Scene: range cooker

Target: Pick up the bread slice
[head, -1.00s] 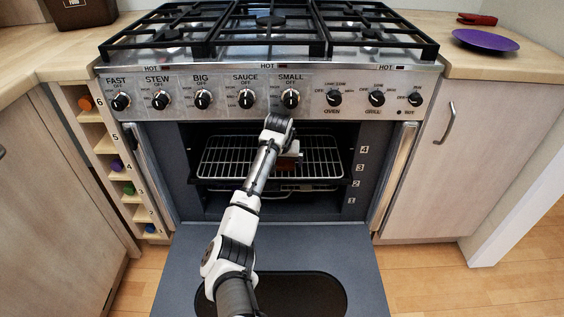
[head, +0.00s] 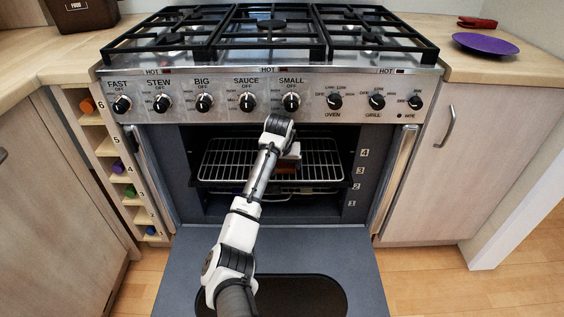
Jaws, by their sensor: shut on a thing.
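The bread slice (head: 287,167) shows as a small brown patch at the middle of the oven opening, just over the wire rack (head: 218,160). My arm reaches over the lowered oven door into the opening. My gripper (head: 289,158) is at the slice, shut on it; the fingers are small and partly hidden by my wrist. I cannot tell whether the slice touches the rack.
The oven door (head: 196,262) is open and lies low in front. The knob panel (head: 225,92) is close above my wrist. Side handles (head: 400,180) flank the opening. A purple plate (head: 486,43) lies on the right counter, with a red object (head: 477,22) behind it.

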